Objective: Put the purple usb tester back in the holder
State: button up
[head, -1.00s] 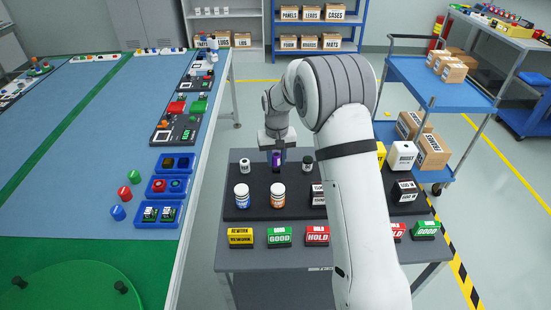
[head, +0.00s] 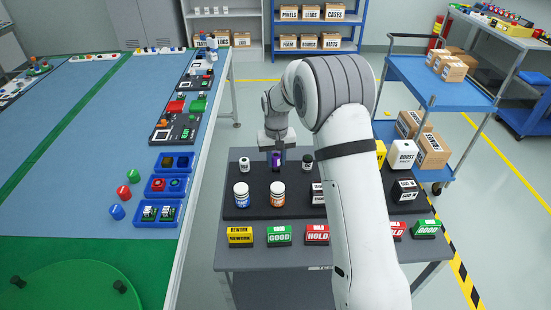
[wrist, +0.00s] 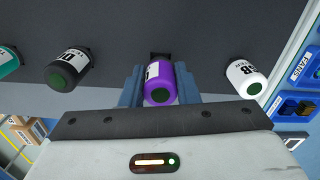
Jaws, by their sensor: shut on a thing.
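The purple usb tester (head: 276,159) is between the fingers of my gripper (head: 276,151), at the back of the dark holder board (head: 256,207) on the grey cart. In the wrist view the purple tester (wrist: 159,84) sits between two blue-grey fingers (wrist: 158,88), which are shut on it. A dark slot or clip shows right behind it on the board. I cannot tell whether the tester touches the board. A white tester (wrist: 247,77) and a black tester (wrist: 69,71) stand in the holder to either side of it.
White bottles with blue (head: 242,195) and orange (head: 277,195) labels stand in front on the board. Sign blocks, such as the green GOOD block (head: 279,236), line the cart's front. The blue-topped table (head: 90,120) is at the left. My arm hides the board's middle right.

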jog(key=shift+f+b, duration=0.65)
jog(key=shift+f, duration=0.3)
jog(key=o, duration=1.2)
jog(key=shift+c, duration=0.2)
notch_tip(320, 180, up, 8)
jog(key=shift+b, duration=0.4)
jog(key=s+d+r+m+t, duration=0.1)
jog(key=s+d+r, duration=0.35)
jog(key=s, duration=0.35)
jog(key=s+d+r, duration=0.4)
jog(key=s+r, duration=0.2)
jog(key=s, duration=0.2)
jog(key=s+d+t, duration=0.1)
jog(key=s+d, duration=0.1)
jog(key=s, duration=0.7)
jog(key=s+d+f+t, duration=0.1)
jog(key=s+d, duration=0.1)
jog(key=s, duration=0.7)
jog(key=shift+d+f+m, duration=0.25)
jog(key=shift+m, duration=0.15)
jog(key=shift+s, duration=0.1)
